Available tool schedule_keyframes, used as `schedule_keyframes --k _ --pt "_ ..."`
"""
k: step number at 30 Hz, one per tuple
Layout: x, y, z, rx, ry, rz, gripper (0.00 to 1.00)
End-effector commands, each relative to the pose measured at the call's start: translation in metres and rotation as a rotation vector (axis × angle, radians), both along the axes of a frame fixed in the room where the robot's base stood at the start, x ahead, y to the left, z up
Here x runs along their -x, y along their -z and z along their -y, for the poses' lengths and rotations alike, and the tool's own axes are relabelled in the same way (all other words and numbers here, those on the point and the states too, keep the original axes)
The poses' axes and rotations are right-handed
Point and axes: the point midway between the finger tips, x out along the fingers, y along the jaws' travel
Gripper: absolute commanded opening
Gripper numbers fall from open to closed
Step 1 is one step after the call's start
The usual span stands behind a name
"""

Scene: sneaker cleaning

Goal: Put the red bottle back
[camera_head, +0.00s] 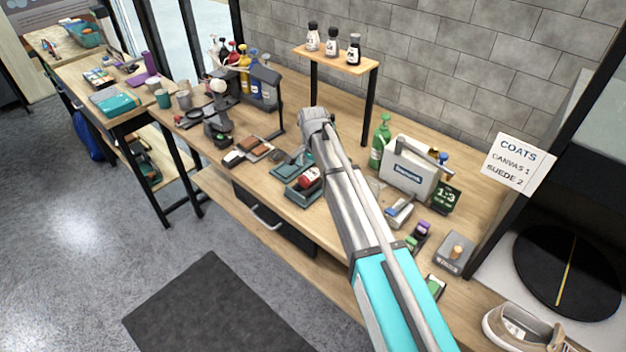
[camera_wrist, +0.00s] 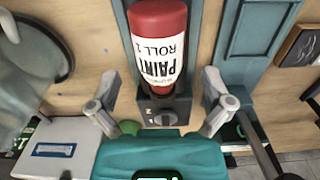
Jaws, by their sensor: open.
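The red bottle (camera_wrist: 159,28) has a white label reading "PAINT ROLL 1", upside down in the wrist view. Its label end meets a dark block with a knob (camera_wrist: 165,112) on a teal stand (camera_wrist: 208,35). In the head view the red bottle (camera_head: 311,175) lies low at the teal unit (camera_head: 300,197) on the bench, beside my arm. My gripper (camera_wrist: 160,108) is open, its two grey fingers apart on either side of the knob block in the wrist view. No finger visibly touches the bottle. My gripper's fingers cannot be made out in the head view.
A raised wooden shelf (camera_head: 335,60) with three small bottles stands behind my arm. A green bottle (camera_head: 380,140) and a white box (camera_head: 408,168) are to its right. Several coloured bottles stand at the back left. Small items crowd the bench front.

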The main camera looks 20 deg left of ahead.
Motion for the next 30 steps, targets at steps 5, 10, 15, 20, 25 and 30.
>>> schedule_keyframes --k 5,10,15,20,25,30 --pt "0.000 0.018 0.000 0.000 0.000 0.000 1.00" --pt "0.000 0.025 0.000 0.000 0.000 0.000 1.00" --pt "0.000 0.026 0.000 0.000 0.000 0.000 1.00" --pt "0.000 0.025 0.000 0.000 0.000 0.000 1.00" --pt "0.000 0.025 0.000 0.000 0.000 0.000 1.00" --pt "0.000 0.025 0.000 0.000 0.000 0.000 1.00"
